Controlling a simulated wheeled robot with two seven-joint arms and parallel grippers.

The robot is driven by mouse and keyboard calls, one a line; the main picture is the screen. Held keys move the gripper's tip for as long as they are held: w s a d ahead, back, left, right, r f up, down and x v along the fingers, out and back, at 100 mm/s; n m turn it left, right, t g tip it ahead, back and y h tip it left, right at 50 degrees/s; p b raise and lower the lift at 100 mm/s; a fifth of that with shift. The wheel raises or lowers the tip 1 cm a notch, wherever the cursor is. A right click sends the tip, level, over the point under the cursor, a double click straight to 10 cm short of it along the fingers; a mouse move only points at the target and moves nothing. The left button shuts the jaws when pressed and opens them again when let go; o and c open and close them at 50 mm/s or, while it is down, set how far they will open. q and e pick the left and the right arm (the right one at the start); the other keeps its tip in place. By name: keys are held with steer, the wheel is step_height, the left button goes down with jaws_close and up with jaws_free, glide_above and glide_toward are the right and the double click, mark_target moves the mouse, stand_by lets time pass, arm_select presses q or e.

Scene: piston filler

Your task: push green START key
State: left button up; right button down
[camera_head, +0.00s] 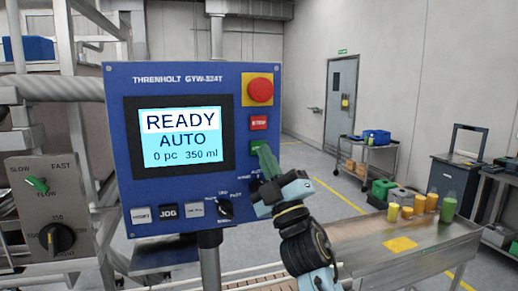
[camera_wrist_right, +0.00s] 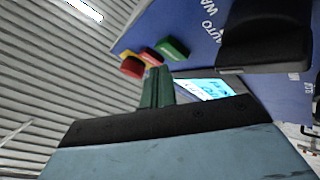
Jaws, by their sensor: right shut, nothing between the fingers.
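The green START key (camera_head: 255,147) is on the right side of the blue control panel (camera_head: 120,110), under the red STOP key (camera_head: 259,123). In the right wrist view the green key (camera_wrist_right: 172,48) shows beside the red key. My right gripper (camera_head: 265,150) is shut and empty, its green fingers pointing up at the panel. Its fingertips overlap the lower right of the green key in the head view. In the right wrist view the fingertips (camera_wrist_right: 158,72) appear close to the key; I cannot tell whether they touch it. My left gripper is not in view.
A red emergency button on yellow (camera_head: 259,90) sits above the keys. The screen (camera_head: 181,137) reads READY, AUTO, 0 pc, 350 ml. A metal table (camera_head: 400,262) with filled cups stands at right.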

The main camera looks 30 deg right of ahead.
steer(key=shift+w, duration=0.2)
stand_by(0.4)
steer(key=shift+w+d, duration=0.1)
steer(key=shift+w, duration=0.15)
steer(key=shift+w, duration=0.1)
stand_by(0.4)
steer(key=shift+d+r, duration=0.25)
steer(key=shift+r, duration=0.15)
stand_by(0.8)
steer(key=shift+a+f, duration=0.15)
steer(key=shift+f, duration=0.1)
steer(key=shift+f, duration=0.1)
stand_by(0.4)
steer(key=shift+s+a+p, duration=0.15)
steer(key=shift+s+a, duration=0.05)
steer(key=shift+s, duration=0.65)
steer(key=shift+s+a+p, duration=0.1)
steer(key=shift+s+a, duration=0.15)
steer(key=shift+s, duration=0.55)
steer(key=shift+s+a+p, duration=0.15)
steer(key=shift+s+a, duration=0.05)
steer(key=shift+s, duration=0.65)
steer(key=shift+f, duration=0.1)
